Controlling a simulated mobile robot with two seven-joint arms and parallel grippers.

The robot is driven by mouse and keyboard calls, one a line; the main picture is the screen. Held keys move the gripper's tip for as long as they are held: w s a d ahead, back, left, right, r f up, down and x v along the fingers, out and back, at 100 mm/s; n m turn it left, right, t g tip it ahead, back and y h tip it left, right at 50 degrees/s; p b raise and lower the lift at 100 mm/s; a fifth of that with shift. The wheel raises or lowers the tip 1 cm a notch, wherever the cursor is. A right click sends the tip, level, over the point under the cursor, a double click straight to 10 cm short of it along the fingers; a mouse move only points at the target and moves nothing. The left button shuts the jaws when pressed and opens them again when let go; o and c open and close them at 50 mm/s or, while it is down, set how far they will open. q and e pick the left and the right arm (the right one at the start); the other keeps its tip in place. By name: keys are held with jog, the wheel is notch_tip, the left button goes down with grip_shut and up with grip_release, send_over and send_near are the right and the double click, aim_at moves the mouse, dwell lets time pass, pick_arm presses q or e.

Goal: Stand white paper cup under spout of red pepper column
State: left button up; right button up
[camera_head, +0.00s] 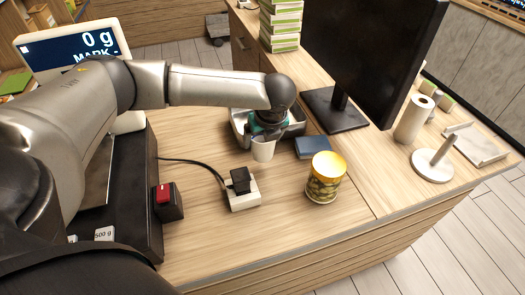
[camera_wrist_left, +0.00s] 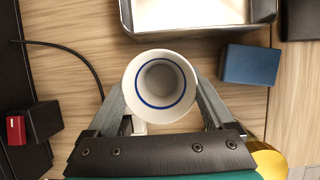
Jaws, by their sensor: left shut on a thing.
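A white paper cup (camera_head: 263,150) is in my left gripper (camera_head: 264,138), above the middle of the wooden table. In the left wrist view the cup (camera_wrist_left: 160,113) shows its open mouth, with a blue ring inside, between the two fingers of the gripper (camera_wrist_left: 160,88). The fingers are shut on its sides. The cup looks empty and about upright. I cannot make out a red pepper column or its spout in either view. My right gripper is not in view.
A metal tray (camera_head: 297,128) is behind the cup, with a blue box (camera_head: 313,147) to its right. A white power strip with a black plug (camera_head: 240,182), a yellow tin (camera_head: 325,180) and a red-topped black box (camera_head: 168,200) stand nearer. A monitor (camera_head: 375,50) stands behind right.

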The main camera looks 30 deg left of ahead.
aim_at(262, 152)
pick_arm(q)
jog(key=shift+f, duration=2.35)
jog(key=shift+f, duration=0.1)
jog(key=o, duration=1)
jog(key=shift+o, duration=0.2)
